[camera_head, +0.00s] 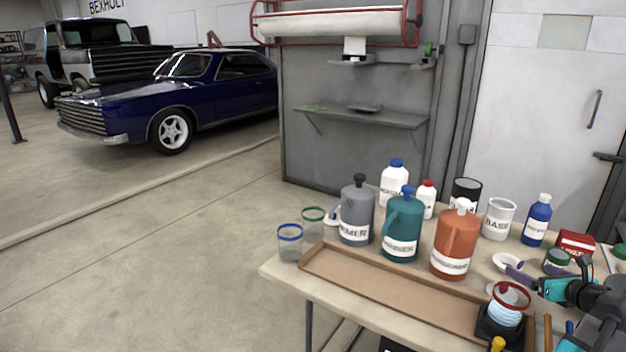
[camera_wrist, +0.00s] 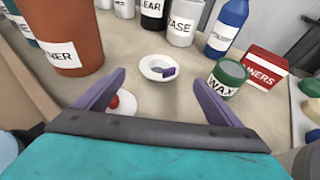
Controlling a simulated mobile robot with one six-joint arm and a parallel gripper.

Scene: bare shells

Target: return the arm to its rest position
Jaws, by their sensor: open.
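My gripper (camera_head: 517,277) is at the right of the workbench in the head view, with a teal body and purple fingers. In the wrist view my gripper (camera_wrist: 156,77) has its two purple fingers spread wide apart with nothing held between them. A small white dish (camera_wrist: 153,63) with a purple piece on it lies on the bench beyond the fingertips; the dish also shows in the head view (camera_head: 503,259). A red item on a white round base (camera_wrist: 126,107) is partly hidden by the left finger. Much of my arm is cut off at the right edge of the head view.
Grey (camera_head: 356,210), teal (camera_head: 402,225) and orange (camera_head: 456,240) jugs stand behind a long brown tray (camera_head: 315,262). A green-lidded wax tin (camera_wrist: 229,78) and red box (camera_wrist: 262,66) are right of the fingers. A red-rimmed cup (camera_head: 506,312) stands near my arm. Open floor lies left.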

